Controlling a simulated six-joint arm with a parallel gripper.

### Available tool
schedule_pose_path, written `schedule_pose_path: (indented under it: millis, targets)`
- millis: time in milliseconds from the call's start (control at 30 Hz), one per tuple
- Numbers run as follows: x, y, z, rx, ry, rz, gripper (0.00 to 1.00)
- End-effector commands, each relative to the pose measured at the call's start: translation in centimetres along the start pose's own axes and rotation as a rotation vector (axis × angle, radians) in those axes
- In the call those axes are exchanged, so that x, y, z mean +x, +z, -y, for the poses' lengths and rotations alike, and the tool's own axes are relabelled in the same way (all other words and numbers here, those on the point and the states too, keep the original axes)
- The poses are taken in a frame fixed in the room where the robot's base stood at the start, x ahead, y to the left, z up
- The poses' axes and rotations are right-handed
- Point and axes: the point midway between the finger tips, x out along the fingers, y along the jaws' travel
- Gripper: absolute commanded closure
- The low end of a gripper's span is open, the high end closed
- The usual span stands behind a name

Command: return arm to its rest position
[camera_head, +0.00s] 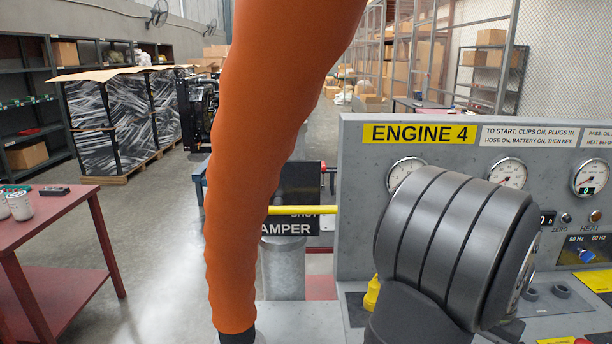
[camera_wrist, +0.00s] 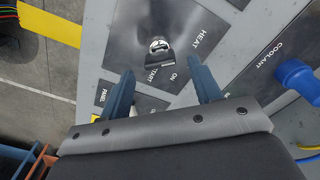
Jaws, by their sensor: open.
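In the wrist view my gripper (camera_wrist: 163,92) is open, with its two blue fingers apart and nothing between them. Beyond the fingertips is a key switch (camera_wrist: 160,46) on a dark plate marked HEAT, ON and START. It lies on the grey panel surface, and the fingers appear apart from it. In the head view my orange arm and dark grey wrist joint fill the middle and right, and my gripper is hidden there.
The ENGINE 4 panel (camera_head: 353,220) with gauges stands at right. A yellow bar (camera_head: 302,210) is left of it. A blue COOLANT knob (camera_wrist: 296,78) is right of my fingers in the wrist view. A red table (camera_head: 62,222) stands at left. Floor between is clear.

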Motion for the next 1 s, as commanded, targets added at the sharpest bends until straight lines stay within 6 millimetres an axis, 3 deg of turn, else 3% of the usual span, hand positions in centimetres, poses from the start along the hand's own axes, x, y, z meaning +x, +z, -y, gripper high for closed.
schedule_pose_path:
  millis: [700, 1000]
  targets:
    - [-14.3, 0.0, 0.0, -0.001, 0.0, -0.003, 0.42]
    - [-7.5, 0.1, 0.0, 0.0, 0.0, 0.006, 0.42]
